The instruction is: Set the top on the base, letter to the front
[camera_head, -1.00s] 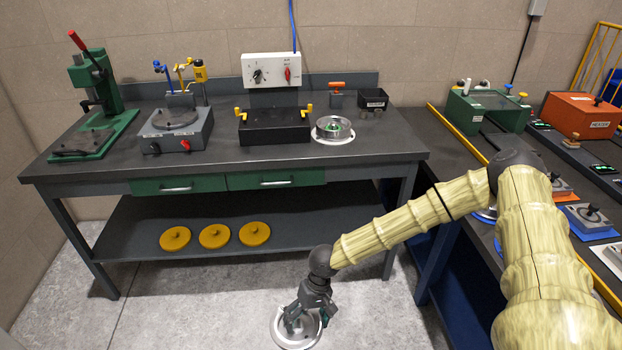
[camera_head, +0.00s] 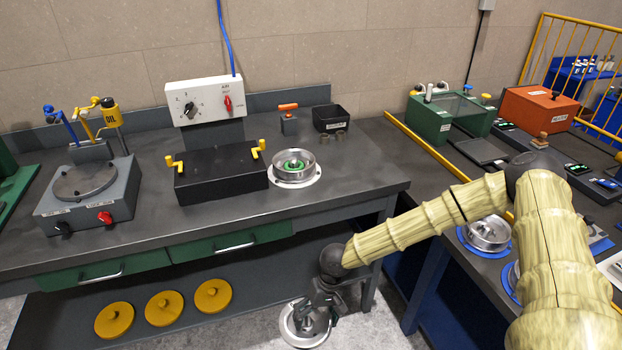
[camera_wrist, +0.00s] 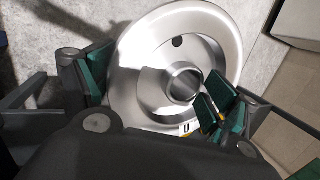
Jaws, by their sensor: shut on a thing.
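The top, a silver metal disc with a raised central hub, is in my gripper (camera_head: 314,312), low in front of the bench; the disc's rim (camera_head: 290,335) shows below the gripper. In the wrist view the top (camera_wrist: 222,40) lies between the green finger pads, and my gripper (camera_wrist: 158,88) is shut on it. A small label with the letter U (camera_wrist: 186,128) shows near its lower edge, beside the right pad. A likely base, a round silver dish (camera_head: 296,177) with green inside and a white flange, sits on the bench, apart from the top.
A black block with yellow handles (camera_head: 220,175) stands close left of the dish. A black bin (camera_head: 333,118) stands behind it. The bench top (camera_head: 355,165) is clear to its right. Another silver dish (camera_head: 487,235) sits on the right bench. Yellow discs (camera_head: 164,308) lie on the lower shelf.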

